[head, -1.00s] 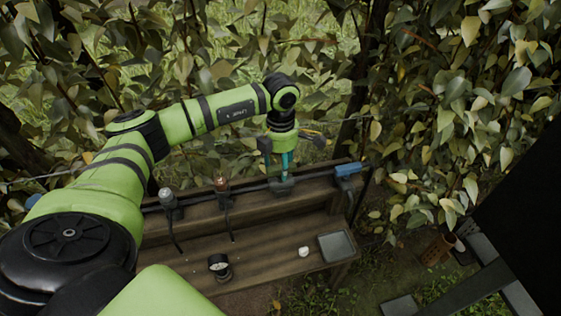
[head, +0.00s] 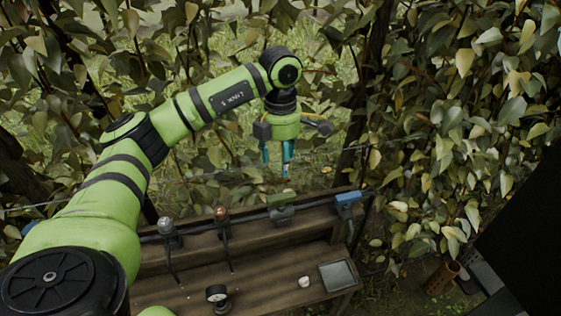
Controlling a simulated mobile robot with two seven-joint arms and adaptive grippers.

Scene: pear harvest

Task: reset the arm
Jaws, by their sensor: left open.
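My left arm, green and black, comes in from the left in the head view. Its gripper (head: 276,165) points down with its teal fingers apart and nothing between them. It hangs above and behind the wooden bench (head: 255,280), clear of it. My right gripper is not in the view.
Also on the rail are a blue-handled valve (head: 347,199) and two levers, one grey-headed (head: 167,228) and one brown-headed (head: 221,215). A gauge (head: 217,294), a small white cup (head: 304,281) and a grey square plate (head: 337,275) are on the bench. Dense leaves surround it.

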